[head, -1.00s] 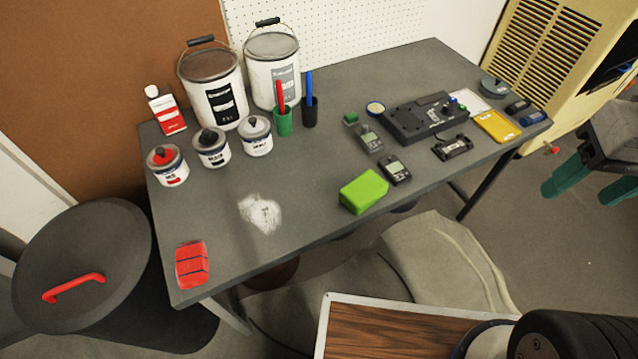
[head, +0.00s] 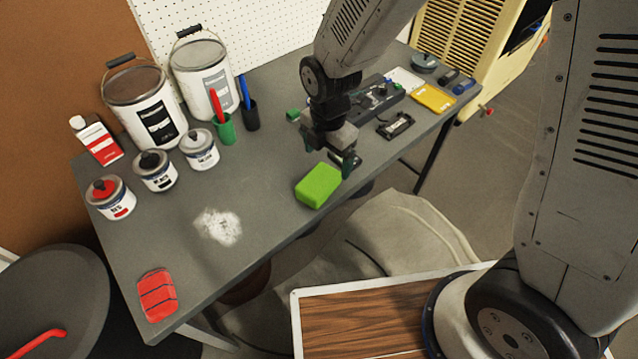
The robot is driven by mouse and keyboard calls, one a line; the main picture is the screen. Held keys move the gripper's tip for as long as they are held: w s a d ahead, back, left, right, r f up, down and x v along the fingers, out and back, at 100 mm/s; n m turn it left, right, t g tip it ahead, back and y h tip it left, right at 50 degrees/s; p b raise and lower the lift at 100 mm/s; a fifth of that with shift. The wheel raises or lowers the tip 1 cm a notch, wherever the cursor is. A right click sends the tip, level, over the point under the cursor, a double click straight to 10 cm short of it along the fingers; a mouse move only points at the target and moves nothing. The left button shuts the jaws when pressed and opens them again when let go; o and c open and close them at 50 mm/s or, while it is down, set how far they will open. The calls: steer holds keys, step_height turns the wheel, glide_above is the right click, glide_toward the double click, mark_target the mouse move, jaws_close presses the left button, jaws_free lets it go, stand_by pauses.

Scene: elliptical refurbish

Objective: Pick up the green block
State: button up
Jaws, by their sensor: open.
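A bright green block (head: 318,186) lies on the grey table (head: 260,188) near its front edge. A small dark green cube (head: 292,114) sits farther back, just left of my arm. My gripper (head: 331,160) is open and points down over the table, just behind and above the bright green block. Its fingers look empty and apart from the block. My arm and gripper hide part of the table behind, including small devices there.
Paint cans (head: 201,150) and a green cup (head: 224,130) with a red marker stand at the back left. A red block (head: 157,294) lies at the front left corner. A yellow tray (head: 434,97) lies at the right. The table's middle, around a white smudge, is clear.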

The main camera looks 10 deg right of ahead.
mark_target(319, 178)
steer(key=shift+n, duration=0.8)
steer(key=f, duration=0.3)
steer(key=a+f, duration=0.1)
steer(key=f, duration=0.6)
steer(key=shift+w+a, duration=0.3)
steer(key=shift+w, duration=0.1)
steer(key=c, duration=1.1)
